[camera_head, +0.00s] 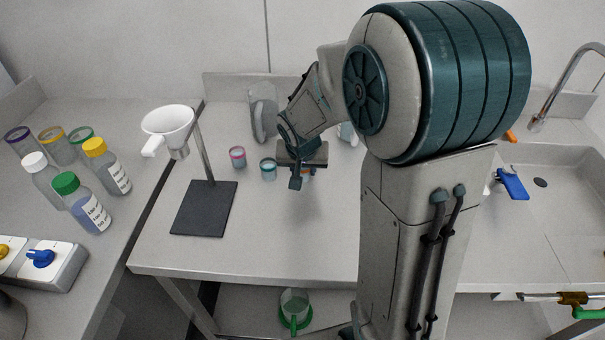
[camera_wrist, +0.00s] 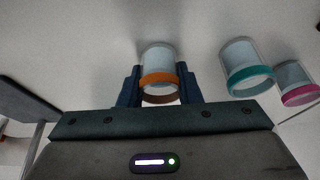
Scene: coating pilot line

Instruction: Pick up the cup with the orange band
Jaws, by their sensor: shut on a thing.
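The cup with the orange band (camera_wrist: 158,68) is between the two fingers of my gripper (camera_wrist: 160,92) in the wrist view. My gripper is shut on it, with a dark finger on each side. In the head view my gripper (camera_head: 302,175) is over the middle of the table, and only a small piece of the orange-banded cup (camera_head: 307,172) shows behind it. Whether the cup touches the table is not clear. A cup with a teal band (camera_head: 268,170) and a cup with a pink band (camera_head: 237,157) stand to the left; the wrist view shows both at right.
A white funnel (camera_head: 168,125) on a stand with a dark base (camera_head: 204,208) is left of the cups. A clear container (camera_head: 263,112) stands behind. Several bottles (camera_head: 80,170) are on the left counter. A sink (camera_head: 560,180) is at right. The table front is clear.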

